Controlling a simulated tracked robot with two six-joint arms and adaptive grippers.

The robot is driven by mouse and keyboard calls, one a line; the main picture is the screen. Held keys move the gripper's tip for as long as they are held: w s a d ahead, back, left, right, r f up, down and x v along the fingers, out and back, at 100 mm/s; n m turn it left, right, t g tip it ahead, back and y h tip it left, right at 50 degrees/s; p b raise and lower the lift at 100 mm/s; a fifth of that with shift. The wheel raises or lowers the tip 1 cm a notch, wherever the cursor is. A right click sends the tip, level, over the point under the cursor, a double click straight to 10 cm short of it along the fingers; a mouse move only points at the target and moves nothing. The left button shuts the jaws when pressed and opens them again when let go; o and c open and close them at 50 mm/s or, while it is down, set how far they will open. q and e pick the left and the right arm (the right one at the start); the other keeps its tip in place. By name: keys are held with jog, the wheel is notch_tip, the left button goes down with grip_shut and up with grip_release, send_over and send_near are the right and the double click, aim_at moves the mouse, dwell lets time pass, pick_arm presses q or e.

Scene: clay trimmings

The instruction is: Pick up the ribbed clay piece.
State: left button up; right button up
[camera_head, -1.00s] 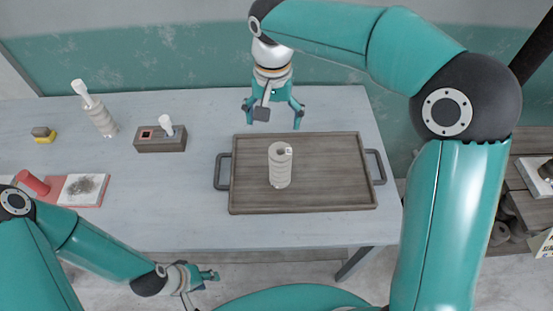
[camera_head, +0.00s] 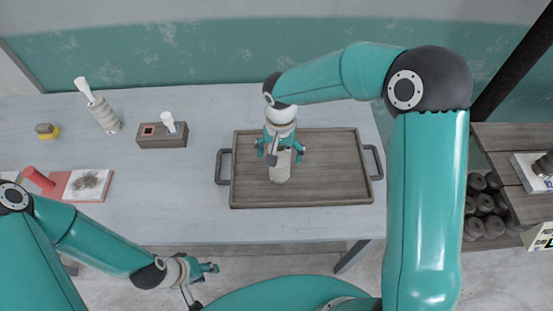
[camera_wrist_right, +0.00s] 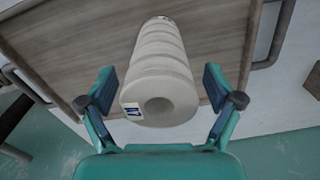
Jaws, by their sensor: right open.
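The ribbed clay piece (camera_head: 281,172) is a pale, ringed cylinder standing on the wooden tray (camera_head: 330,190). In the right wrist view the clay piece (camera_wrist_right: 160,65) shows a round hole in its end and a small label with dark marks on the rim. My right gripper (camera_head: 281,150) is at the top of the piece and hides part of it. In the wrist view the right gripper (camera_wrist_right: 159,85) is open, with a finger on each side of the piece and gaps between. My left gripper (camera_head: 207,268) is low, in front of the table, away from the tray; its opening is unclear.
The tray has dark handles at both ends. To its left are a small wooden box (camera_head: 165,142) with a white-handled tool, a ringed cylinder (camera_head: 105,118) holding another, a yellow-and-dark block (camera_head: 47,131) and a red-edged pad (camera_head: 88,185). A shelf (camera_head: 500,150) stands at right.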

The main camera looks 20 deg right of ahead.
jog(key=shift+f, duration=0.45)
jog(key=shift+c, duration=0.3)
jog(key=c, duration=1.6)
jog(key=shift+r, duration=0.1)
grip_shut()
